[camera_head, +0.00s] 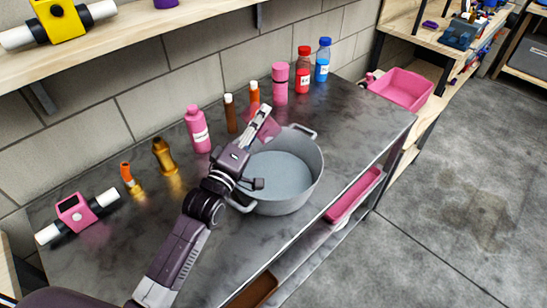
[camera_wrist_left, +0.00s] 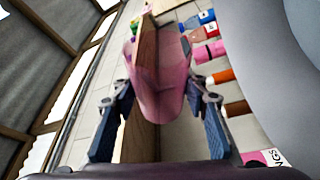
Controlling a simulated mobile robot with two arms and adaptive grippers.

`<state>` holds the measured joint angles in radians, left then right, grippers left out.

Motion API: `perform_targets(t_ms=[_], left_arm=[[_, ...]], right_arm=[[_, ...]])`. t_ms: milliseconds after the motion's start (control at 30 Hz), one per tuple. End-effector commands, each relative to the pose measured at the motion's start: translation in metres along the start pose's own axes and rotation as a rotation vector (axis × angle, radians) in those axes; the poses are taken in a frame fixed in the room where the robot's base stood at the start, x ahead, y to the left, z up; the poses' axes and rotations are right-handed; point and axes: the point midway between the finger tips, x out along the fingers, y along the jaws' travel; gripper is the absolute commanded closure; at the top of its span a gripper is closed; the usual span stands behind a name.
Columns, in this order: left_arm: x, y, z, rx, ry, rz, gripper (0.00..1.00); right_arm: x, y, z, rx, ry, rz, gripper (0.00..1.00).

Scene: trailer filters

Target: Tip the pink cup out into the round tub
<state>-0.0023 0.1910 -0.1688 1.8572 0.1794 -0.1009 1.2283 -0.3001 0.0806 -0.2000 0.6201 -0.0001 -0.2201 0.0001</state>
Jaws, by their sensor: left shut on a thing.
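The round tub (camera_head: 304,190) is a grey metal pot with two side handles, standing on the dark bench. My left gripper (camera_head: 260,123) is above the tub's back left rim, shut on the pink cup (camera_head: 269,129). The cup is see-through pink and looks tilted; part of it is hidden by the gripper. In the left wrist view the cup (camera_wrist_left: 165,85) sits between the two blue-padded fingers. I cannot tell what is in the cup, and no contents show on the tub's bare floor. My right gripper is not in view.
Behind the tub stand a pink bottle (camera_head: 198,129), brown and orange bottles, a pink jar (camera_head: 280,83), a red bottle (camera_head: 304,70) and a blue one (camera_head: 323,60). A pink bin (camera_head: 402,88) is beyond the bench's right end. The bench front right is clear.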

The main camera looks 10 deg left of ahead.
Motion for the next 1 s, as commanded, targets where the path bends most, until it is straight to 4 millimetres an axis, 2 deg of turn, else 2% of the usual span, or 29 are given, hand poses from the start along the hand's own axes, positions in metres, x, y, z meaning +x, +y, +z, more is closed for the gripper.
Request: perform_targets(t_ms=[1000], left_arm=[[-0.0007,0.0099,0.0019,0.105,0.000,0.044,0.89]], right_arm=[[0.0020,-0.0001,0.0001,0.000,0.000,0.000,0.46]])
